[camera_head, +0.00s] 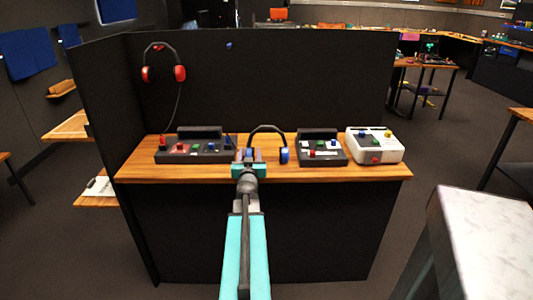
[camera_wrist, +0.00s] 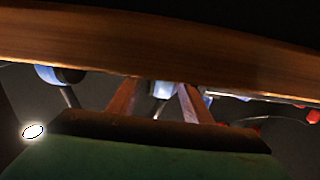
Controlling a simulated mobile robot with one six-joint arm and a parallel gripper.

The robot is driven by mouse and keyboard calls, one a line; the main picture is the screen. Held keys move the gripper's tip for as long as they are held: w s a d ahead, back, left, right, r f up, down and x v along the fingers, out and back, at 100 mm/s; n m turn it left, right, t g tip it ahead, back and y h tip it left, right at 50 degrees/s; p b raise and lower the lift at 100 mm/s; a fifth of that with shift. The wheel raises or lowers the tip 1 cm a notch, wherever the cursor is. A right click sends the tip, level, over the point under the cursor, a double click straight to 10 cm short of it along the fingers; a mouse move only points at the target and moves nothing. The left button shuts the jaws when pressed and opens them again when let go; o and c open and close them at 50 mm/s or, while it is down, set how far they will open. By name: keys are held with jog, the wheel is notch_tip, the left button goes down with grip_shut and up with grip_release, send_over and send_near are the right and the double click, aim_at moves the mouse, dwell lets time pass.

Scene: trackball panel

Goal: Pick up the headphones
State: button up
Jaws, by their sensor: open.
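Headphones with blue ear cups and a dark headband (camera_head: 267,129) stand on the wooden desk, between two dark control boxes. The right cup (camera_head: 284,156) shows clearly; the left cup is mostly behind my gripper (camera_head: 249,161). My gripper reaches in over the desk's front edge at the left cup. In the wrist view, which looks upside down, my gripper (camera_wrist: 159,89) has its two fingers apart, with a blue and grey cup (camera_wrist: 162,91) showing between their tips. I cannot tell whether they touch it. The other cup (camera_wrist: 54,75) shows at the left.
A dark box (camera_head: 195,150) with buttons and trackballs is left of the headphones. A smaller dark box (camera_head: 321,152) and a white box (camera_head: 375,150) are to the right. Red headphones (camera_head: 163,73) hang on the panel. The desk's edge (camera_wrist: 160,40) crosses the wrist view.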

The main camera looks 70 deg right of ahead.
jog(key=shift+w+p+x, duration=0.2)
jog(key=shift+p+x, duration=0.1)
jog(key=shift+x, duration=2.1)
jog(key=shift+a, duration=0.15)
jog(key=shift+c, duration=0.4)
grip_shut()
